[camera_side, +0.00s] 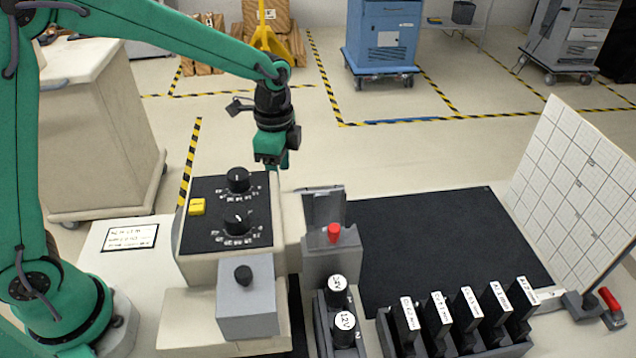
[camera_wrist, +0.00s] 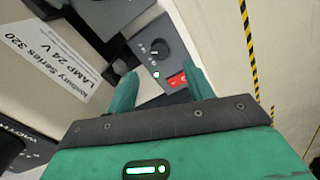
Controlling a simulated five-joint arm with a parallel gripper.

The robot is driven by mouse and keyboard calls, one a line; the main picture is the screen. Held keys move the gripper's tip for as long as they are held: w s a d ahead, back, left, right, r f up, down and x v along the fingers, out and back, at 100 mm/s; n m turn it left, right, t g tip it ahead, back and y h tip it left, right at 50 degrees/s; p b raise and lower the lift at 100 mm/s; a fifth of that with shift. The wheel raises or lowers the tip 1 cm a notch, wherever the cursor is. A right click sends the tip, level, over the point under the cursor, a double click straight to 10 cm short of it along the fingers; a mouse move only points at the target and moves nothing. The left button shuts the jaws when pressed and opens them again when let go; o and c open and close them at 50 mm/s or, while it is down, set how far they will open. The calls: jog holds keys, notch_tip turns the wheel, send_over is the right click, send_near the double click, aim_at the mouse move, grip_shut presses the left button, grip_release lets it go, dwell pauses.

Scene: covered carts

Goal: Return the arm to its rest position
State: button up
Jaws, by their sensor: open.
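My gripper (camera_side: 275,163) hangs from the green arm behind the beige control box (camera_side: 228,264) in the side view, and its fingertips are partly hidden there. In the wrist view my gripper (camera_wrist: 162,82) is open, with its two green fingers apart and nothing seen held between them. I cannot tell whether the fingers touch the panel. The arm is raised and stretched out over the bench.
A grey block with a red knob (camera_side: 334,233) stands beside the control box. Black labelled modules (camera_side: 440,318) stand in a rack in front of a dark mat (camera_side: 430,240). A white gridded board (camera_side: 580,185) rises at right. A blue cart (camera_side: 384,40) stands on the floor behind.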

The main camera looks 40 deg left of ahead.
jog(key=shift+r, duration=0.1)
jog(key=s+a+r+n+t, duration=0.2)
jog(key=s+a+r+n, duration=0.2)
jog(key=s, duration=0.5)
jog(key=s+a+r+n+t, duration=0.3)
jog(key=s+a+r+n, duration=0.2)
jog(key=s+r+n, duration=0.3)
jog(key=shift+s+a+n+t, duration=0.25)
jog(key=shift+s+n, duration=0.25)
jog(key=shift+s, duration=0.8)
jog(key=shift+c, duration=0.2)
